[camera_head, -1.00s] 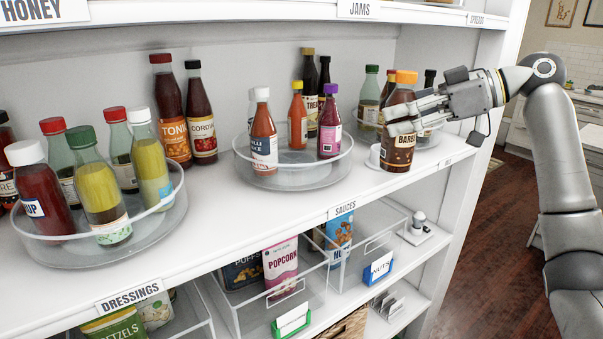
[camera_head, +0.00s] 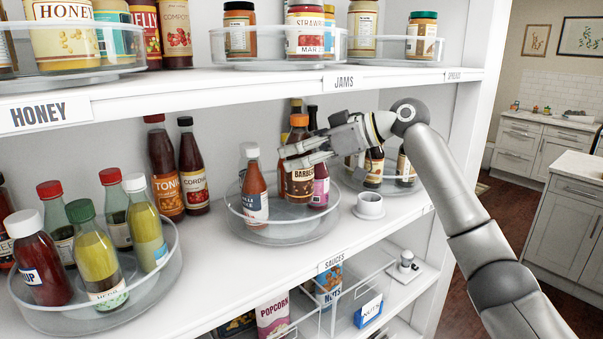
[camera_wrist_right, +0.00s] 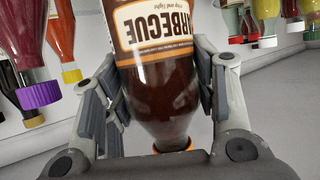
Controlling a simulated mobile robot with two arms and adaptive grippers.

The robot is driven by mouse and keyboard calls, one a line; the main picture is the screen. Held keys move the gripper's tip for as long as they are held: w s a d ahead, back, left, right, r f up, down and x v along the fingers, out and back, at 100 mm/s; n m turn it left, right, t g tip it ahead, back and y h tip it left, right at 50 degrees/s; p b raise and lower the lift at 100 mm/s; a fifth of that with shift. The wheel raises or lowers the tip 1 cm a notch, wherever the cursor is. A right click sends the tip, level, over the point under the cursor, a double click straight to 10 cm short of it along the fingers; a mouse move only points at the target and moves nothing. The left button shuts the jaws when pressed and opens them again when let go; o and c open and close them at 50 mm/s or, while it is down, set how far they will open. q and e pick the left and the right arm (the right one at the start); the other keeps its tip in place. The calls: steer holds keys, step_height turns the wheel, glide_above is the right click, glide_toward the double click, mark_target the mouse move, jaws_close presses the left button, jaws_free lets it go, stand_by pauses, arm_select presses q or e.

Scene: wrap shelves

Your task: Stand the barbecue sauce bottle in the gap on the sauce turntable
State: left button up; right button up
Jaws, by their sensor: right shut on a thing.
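The barbecue sauce bottle (camera_head: 299,182), dark brown with an orange cap, is upright in my right gripper (camera_head: 291,157). In the right wrist view the fingers (camera_wrist_right: 158,85) close on both sides of the bottle (camera_wrist_right: 160,88), which appears upside down there. The sauce turntable (camera_head: 285,235) is a clear round tray. The bottle is over it in the head view, between the chilli sauce bottle (camera_head: 254,198) and a purple-capped bottle (camera_head: 320,190). I cannot tell whether its base touches the tray. The gripper partly hides the bottles behind. My left gripper is out of view.
A white cup (camera_head: 369,206) stands on the shelf right of the turntable. Another bottle turntable (camera_head: 415,187) is farther right, and the dressings turntable (camera_head: 95,316) is left. The upper shelf edge (camera_head: 250,84) runs above my gripper.

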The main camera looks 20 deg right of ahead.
mark_target(301, 184)
step_height(301, 184, down, 2)
steer(key=shift+s+f, duration=0.1)
steer(key=shift+f, duration=0.05)
steer(key=shift+d+f+p, duration=0.25)
steer(key=shift+f+p, duration=0.1)
steer(key=shift+f, duration=0.15)
step_height(301, 184, down, 3)
steer(key=shift+a+r+p, duration=0.1)
steer(key=shift+p, duration=0.45)
steer(key=shift+f, duration=0.35)
steer(key=shift+f, duration=0.1)
steer(key=o, duration=1.3)
steer(key=shift+f, duration=0.1)
steer(key=shift+o, duration=0.2)
steer(key=shift+s, duration=0.1)
